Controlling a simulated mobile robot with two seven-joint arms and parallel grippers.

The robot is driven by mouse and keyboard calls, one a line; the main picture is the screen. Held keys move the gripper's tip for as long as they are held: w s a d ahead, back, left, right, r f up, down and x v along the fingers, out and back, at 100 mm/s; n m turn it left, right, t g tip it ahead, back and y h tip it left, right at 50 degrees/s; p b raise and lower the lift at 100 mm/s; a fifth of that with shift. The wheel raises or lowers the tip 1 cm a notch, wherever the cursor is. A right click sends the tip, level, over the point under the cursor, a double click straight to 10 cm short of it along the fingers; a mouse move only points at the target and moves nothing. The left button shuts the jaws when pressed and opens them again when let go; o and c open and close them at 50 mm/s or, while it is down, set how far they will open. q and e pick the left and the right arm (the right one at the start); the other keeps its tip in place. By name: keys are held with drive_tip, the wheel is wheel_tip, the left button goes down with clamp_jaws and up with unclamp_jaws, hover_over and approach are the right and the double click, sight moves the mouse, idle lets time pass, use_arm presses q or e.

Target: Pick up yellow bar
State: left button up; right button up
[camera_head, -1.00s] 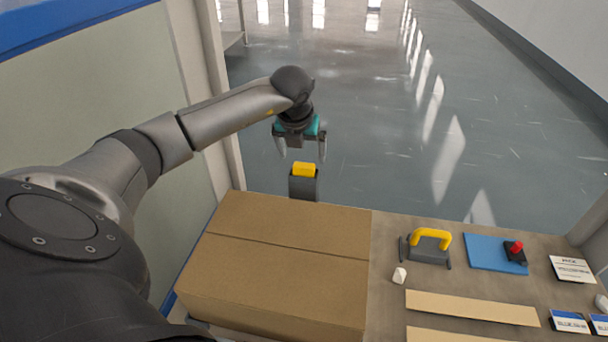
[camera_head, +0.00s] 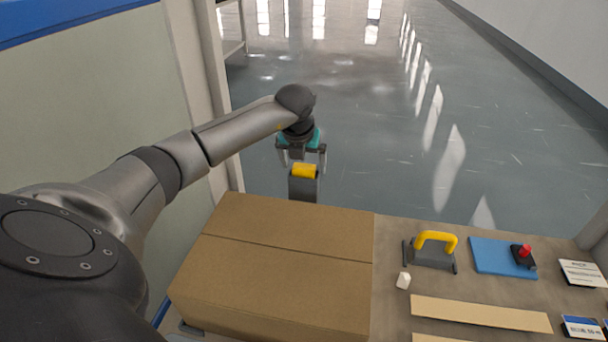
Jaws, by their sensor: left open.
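A short yellow bar (camera_head: 304,171) sits on top of a dark grey upright holder (camera_head: 303,188) behind the cardboard box. My left gripper (camera_head: 302,170) is open, with its two fingers pointing down on either side of the bar's top. The fingers look close to the bar, but I cannot tell whether they touch it. A yellow arched handle (camera_head: 436,237) on a grey base stands on the table to the right. My right gripper is not in view.
A large closed cardboard box (camera_head: 280,260) fills the table's left part, just in front of the holder. Open floor lies beyond.

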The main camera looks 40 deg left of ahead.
use_arm(q)
drive_tip(key=c, duration=1.4)
drive_tip(key=shift+r, duration=0.2)
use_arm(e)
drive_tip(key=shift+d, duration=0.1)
use_arm(q)
drive_tip(key=shift+r+p, duration=0.35)
drive_tip(key=shift+r, duration=0.25)
wheel_tip(320, 180, up, 2)
drive_tip(key=shift+r+p, duration=0.15)
drive_tip(key=shift+p, duration=0.4)
wheel_tip(320, 180, up, 7)
drive_tip(key=p, duration=0.3)
wheel_tip(320, 180, up, 9)
drive_tip(key=p, duration=0.3)
hover_over(304, 167)
drive_tip(key=shift+s+r, duration=0.1)
drive_tip(key=shift+s, duration=0.05)
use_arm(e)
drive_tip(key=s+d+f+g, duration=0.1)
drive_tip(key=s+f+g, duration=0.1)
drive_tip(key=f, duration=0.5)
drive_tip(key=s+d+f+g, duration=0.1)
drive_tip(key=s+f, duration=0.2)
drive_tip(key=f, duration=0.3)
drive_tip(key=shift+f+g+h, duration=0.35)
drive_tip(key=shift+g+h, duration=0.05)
